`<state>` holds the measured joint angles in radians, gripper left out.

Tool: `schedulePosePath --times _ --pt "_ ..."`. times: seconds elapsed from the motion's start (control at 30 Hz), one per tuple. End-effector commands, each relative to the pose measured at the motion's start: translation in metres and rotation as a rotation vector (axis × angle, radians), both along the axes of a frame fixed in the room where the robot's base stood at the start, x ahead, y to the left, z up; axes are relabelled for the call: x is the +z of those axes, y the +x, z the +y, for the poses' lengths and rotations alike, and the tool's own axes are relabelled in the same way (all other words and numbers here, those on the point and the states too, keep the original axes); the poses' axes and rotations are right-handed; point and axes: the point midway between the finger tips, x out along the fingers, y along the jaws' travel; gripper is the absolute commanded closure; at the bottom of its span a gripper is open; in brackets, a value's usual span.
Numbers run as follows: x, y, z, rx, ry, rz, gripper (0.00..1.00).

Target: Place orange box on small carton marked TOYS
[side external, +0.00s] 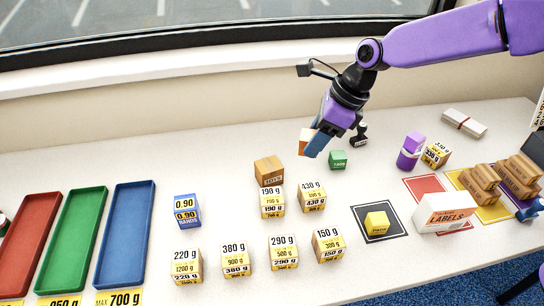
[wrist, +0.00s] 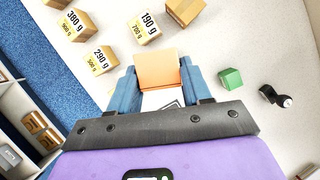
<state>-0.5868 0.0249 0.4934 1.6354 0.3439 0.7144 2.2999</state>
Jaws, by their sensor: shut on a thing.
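My gripper (side external: 316,143) is shut on the orange box (side external: 304,141) and holds it above the table. In the wrist view the orange box (wrist: 157,66) sits between the two blue fingers of my gripper (wrist: 158,84).
Weight-marked cartons stand close by, with the 190 g carton (side external: 271,202) just in front of the TOYS carton. A green box (side external: 338,159) stands to the right. A yellow box (side external: 377,221) sits on a black mat. Red, green and blue trays (side external: 125,235) lie at left.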

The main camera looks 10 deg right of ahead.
Motion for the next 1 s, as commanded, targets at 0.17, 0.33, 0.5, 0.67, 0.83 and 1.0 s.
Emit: schedulePosePath --times 0.17,0.33,0.5,0.67,0.83,1.0 --pt "-0.014 0.025 0.019 0.003 0.000 0.001 0.92" --pt "-0.025 0.045 0.033 0.002 0.000 0.000 0.92" --pt "-0.044 0.062 0.046 0.003 -0.001 0.002 0.92" --pt "-0.065 0.076 0.057 0.002 0.000 0.002 0.92" --pt "-0.080 0.087 0.065 0.002 0.001 0.000 0.92" --pt "-0.085 0.090 0.067 0.002 0.001 0.000 0.92"
